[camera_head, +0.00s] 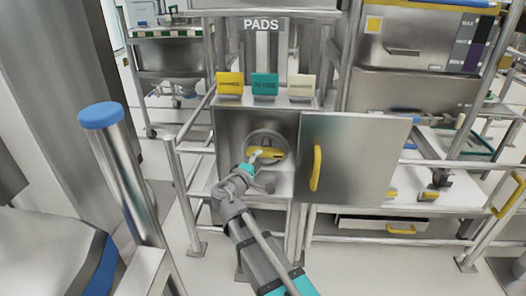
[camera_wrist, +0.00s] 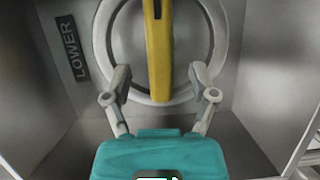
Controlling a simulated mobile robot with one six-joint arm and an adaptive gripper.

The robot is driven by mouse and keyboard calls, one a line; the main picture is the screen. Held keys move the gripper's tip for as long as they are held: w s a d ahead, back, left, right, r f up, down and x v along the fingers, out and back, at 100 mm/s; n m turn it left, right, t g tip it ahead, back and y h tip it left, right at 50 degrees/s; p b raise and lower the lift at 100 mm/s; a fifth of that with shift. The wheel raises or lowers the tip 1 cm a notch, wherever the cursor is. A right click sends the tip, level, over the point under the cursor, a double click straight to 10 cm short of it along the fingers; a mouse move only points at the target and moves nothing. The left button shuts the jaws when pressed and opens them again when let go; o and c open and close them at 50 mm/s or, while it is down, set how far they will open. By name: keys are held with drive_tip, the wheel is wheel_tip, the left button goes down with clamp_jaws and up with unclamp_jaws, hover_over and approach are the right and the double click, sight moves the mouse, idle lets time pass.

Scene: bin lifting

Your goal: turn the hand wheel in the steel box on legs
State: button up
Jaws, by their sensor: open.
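The hand wheel (camera_head: 284,139) is a grey ring with a yellow bar across it, on the back wall inside the steel box (camera_head: 230,128). In the wrist view the wheel (camera_wrist: 102,36) and its yellow bar (camera_wrist: 159,58) fill the upper middle, with the bar running up and down. My gripper (camera_wrist: 160,76) is open, its two fingertips on either side of the bar's lower end and apart from it. In the head view my gripper (camera_head: 256,157) reaches into the box in front of the wheel. The box door (camera_head: 360,150) with its yellow handle (camera_head: 316,168) stands open to the right.
A "LOWER" label (camera_wrist: 72,48) is on the box's inside wall, left of the wheel. Yellow, teal and cream pads (camera_head: 264,86) stand on top of the box. Steel rails (camera_head: 180,185) flank it, and a blue-capped post (camera_head: 102,116) stands at left.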

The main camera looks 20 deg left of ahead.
sight(267, 151)
drive_tip(key=shift+w+d, duration=0.2)
drive_tip(key=shift+w, duration=0.9)
drive_tip(key=shift+w+d, duration=0.15)
drive_tip(key=shift+w, duration=0.95)
drive_tip(key=shift+w+d, duration=0.2)
drive_tip(key=shift+w, duration=0.9)
clamp_jaws()
drive_tip(key=shift+a, duration=0.45)
drive_tip(key=shift+d, duration=0.5)
